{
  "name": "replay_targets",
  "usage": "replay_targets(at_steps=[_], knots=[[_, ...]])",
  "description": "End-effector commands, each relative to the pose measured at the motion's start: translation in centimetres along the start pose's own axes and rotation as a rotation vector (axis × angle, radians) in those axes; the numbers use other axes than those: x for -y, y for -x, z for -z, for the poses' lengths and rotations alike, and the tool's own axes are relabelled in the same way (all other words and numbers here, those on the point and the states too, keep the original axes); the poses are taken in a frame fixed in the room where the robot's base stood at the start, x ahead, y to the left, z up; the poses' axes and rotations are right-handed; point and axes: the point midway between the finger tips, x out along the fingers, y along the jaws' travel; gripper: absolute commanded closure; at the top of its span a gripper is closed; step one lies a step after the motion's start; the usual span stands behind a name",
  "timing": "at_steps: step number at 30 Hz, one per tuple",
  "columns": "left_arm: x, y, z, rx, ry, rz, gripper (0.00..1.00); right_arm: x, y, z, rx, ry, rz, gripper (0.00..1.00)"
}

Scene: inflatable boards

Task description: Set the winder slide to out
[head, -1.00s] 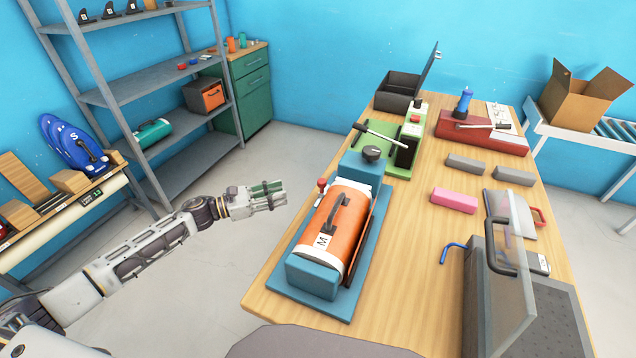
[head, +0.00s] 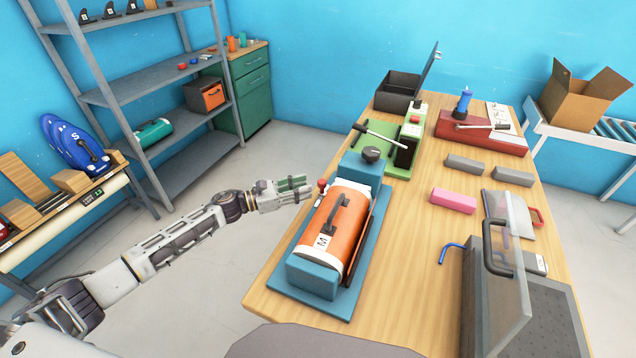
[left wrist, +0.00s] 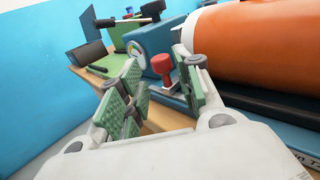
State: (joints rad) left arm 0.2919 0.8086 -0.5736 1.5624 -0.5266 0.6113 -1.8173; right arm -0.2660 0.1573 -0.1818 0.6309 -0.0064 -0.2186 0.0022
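The winder is a blue machine (head: 299,277) on the wooden table, with an orange roll marked M (head: 342,229) lying in it. A small red knob (head: 322,184) stands at its left side near the far end; this looks like the slide's handle. In the left wrist view the red knob (left wrist: 190,75) sits on a pale plate, just beyond and between my fingers. My left gripper (head: 300,186) is open and empty, close to the knob on its left side; I cannot tell whether it touches. My right gripper is not in view.
A round gauge (left wrist: 139,62) faces the left wrist camera on the blue housing. Beyond stands a green lever press (head: 398,160). Pink (head: 453,200) and grey blocks (head: 466,164) lie to the right. Open floor lies left of the table.

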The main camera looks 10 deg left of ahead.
Motion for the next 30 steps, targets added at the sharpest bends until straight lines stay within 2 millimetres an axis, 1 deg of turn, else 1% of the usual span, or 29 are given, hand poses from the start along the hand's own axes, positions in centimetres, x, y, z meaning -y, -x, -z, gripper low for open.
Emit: replay_targets(at_steps=[3, 6, 12, 18, 22, 30], knots=[[-0.1, -1.2, -0.1, 0.001, 0.0, -0.001, 0.66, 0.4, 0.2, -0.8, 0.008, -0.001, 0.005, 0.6], [0.0, -2.2, -0.1, 0.001, 0.0, 0.0, 0.66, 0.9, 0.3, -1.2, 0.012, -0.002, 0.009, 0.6], [0.0, -4.1, -0.1, 0.002, 0.0, 0.0, 0.66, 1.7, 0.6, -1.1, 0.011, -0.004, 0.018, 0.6], [0.0, -5.4, -0.1, 0.001, 0.0, -0.001, 0.66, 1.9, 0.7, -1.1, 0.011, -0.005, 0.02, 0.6], [0.0, -5.7, 0.0, 0.001, 0.0, -0.001, 0.66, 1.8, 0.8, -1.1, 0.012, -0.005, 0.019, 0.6], [0.0, -5.8, 0.0, 0.0, 0.0, -0.001, 0.66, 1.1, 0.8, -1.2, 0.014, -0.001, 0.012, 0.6]])
